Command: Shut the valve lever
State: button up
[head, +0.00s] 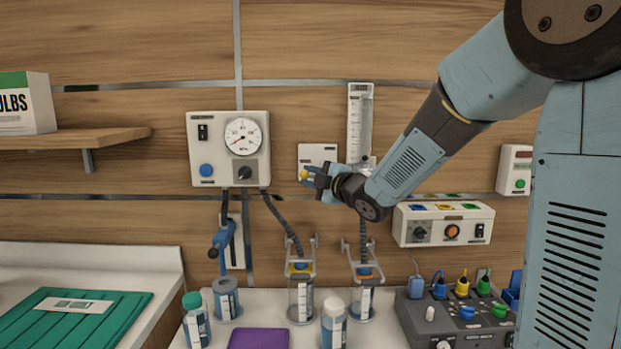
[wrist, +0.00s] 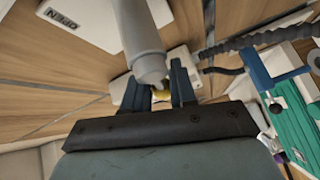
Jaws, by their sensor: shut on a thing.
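The valve's white plate (head: 317,152) is on the wood wall, right of the gauge panel.
The gauge panel (head: 230,175) is left of my gripper, with dark hoses hanging below. A flowmeter (head: 360,115) is close on the right. A white control box (head: 443,225) is lower right. Bottles and jars stand below. Bare wood wall is free above the plate.

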jog(key=shift+f+n+g+h, duration=0.5)
jog(key=shift+n+g+h, duration=0.2)
jog(key=shift+n, duration=0.4)
grip_shut()
jog(key=o, duration=0.8)
grip_release()
jog(key=shift+o, duration=0.2)
jog(key=v, duration=1.3)
jog(key=shift+s+d, duration=0.2)
jog(key=shift+s, duration=0.1)
